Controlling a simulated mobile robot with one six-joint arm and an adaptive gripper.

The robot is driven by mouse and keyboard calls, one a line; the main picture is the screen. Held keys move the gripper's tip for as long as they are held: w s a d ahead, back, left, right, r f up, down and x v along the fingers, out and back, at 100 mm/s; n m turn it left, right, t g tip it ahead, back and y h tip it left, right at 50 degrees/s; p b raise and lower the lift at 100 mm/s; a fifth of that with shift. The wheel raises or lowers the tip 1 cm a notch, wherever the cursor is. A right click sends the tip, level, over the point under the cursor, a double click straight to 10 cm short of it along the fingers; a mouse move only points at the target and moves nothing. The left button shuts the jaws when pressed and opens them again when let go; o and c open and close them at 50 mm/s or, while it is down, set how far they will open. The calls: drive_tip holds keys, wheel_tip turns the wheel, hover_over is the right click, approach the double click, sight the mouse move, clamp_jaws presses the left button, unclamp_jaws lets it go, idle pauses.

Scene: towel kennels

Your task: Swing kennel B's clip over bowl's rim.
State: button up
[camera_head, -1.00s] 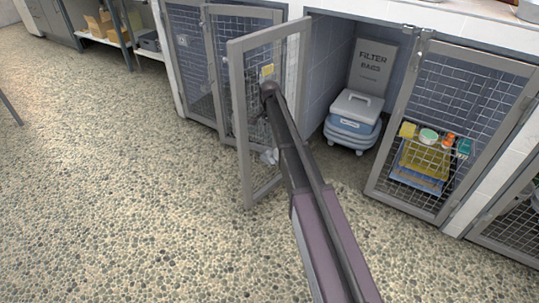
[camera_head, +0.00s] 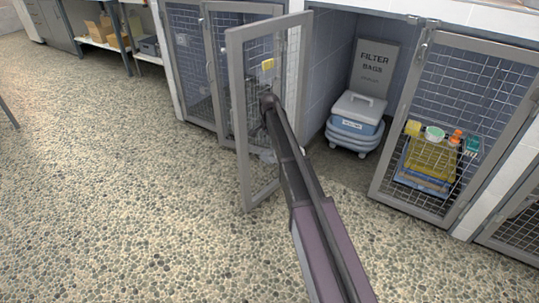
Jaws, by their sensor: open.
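No letter can be read on any kennel, so I cannot tell which is B. My arm reaches up to this door. My gripper (camera_head: 256,104) is open at the arm's end, against the door's mesh; its fingers are small, dark and mostly hidden by my wrist. A small pale thing (camera_head: 266,156) shows low by the door, too small to identify. I can make out neither the clip nor the bowl.
The open compartment holds a lidded blue-and-white bin (camera_head: 355,122) and a "FILTER BAGS" package (camera_head: 376,68). Shelves (camera_head: 100,42) stand at far left. The pebbled floor (camera_head: 120,210) is clear at left.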

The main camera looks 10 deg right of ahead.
sight(270, 150)
drive_tip(key=shift+f+b, duration=1.7)
drive_tip(key=shift+f, duration=0.3)
clamp_jaws()
